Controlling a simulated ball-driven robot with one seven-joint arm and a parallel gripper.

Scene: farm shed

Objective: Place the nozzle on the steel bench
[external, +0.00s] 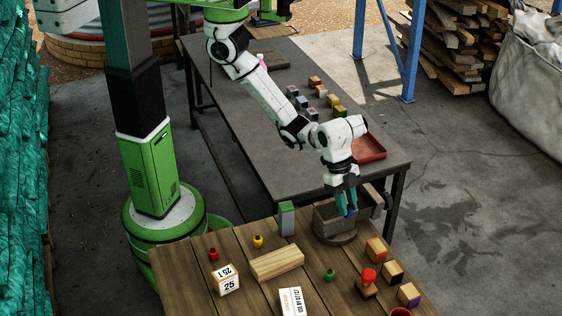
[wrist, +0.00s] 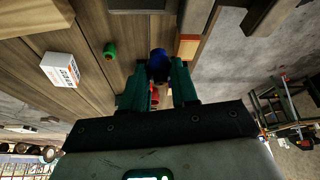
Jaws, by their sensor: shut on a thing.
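My gripper (external: 347,208) points down above the grey vise (external: 325,221) at the back edge of the wooden table (external: 205,290). Its teal fingers are shut on a small blue nozzle (external: 350,213). In the wrist view the blue nozzle (wrist: 159,66) shows between the fingertips of my gripper (wrist: 160,88), partly hidden by them. The grey steel bench (external: 240,100) stands behind the wooden table. Its near right end lies just beyond my gripper.
The bench holds a red tray (external: 369,148) and several small blocks (external: 314,82); its middle left is bare. The wooden table holds red (external: 213,254), yellow (external: 258,241) and green (external: 330,275) pieces, a wooden block (external: 277,264) and a stamp (external: 368,284). Blue posts (external: 413,50) stand beyond.

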